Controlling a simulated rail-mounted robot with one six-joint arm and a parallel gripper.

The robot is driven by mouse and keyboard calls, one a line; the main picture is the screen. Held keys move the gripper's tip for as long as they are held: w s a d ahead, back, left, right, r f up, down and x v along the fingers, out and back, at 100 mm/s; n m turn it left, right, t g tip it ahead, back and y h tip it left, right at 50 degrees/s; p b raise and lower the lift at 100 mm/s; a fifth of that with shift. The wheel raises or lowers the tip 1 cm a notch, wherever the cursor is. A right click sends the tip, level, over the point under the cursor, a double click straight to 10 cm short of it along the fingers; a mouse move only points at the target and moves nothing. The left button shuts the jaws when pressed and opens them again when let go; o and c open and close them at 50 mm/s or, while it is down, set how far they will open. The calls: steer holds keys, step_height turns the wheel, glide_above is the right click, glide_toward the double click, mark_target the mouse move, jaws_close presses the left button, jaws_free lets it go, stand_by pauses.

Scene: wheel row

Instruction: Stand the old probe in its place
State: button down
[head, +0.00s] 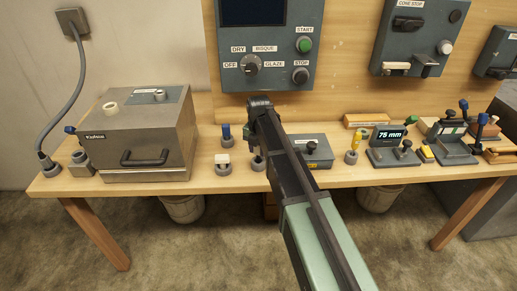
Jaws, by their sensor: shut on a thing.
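My gripper (260,132) is over the back half of the bench, left of the small labelled box. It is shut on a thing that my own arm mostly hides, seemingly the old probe. A small round grey holder (258,165) stands right below the gripper; I cannot tell whether the held thing touches it. A blue-topped probe (226,132) stands upright in another round holder just left of the gripper. A holder with a white top (222,160) stands in front of that. A yellow probe (355,142) stands in a holder to the right of my arm.
A grey kiln-like box (137,140) with a handle fills the left of the bench (205,183). A control panel (265,70) hangs behind the gripper. A "75 mm" gauge (390,135) and other fixtures crowd the right.

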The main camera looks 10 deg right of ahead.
steer(key=shift+f+b, duration=0.95)
steer(key=shift+f, duration=0.05)
steer(key=c, duration=0.7)
jaws_free()
steer(key=shift+r, duration=0.2)
step_height(320, 180, up, 11)
steer(key=p, duration=1.1)
steer(key=shift+f, duration=0.15)
steer(key=shift+f, duration=0.1)
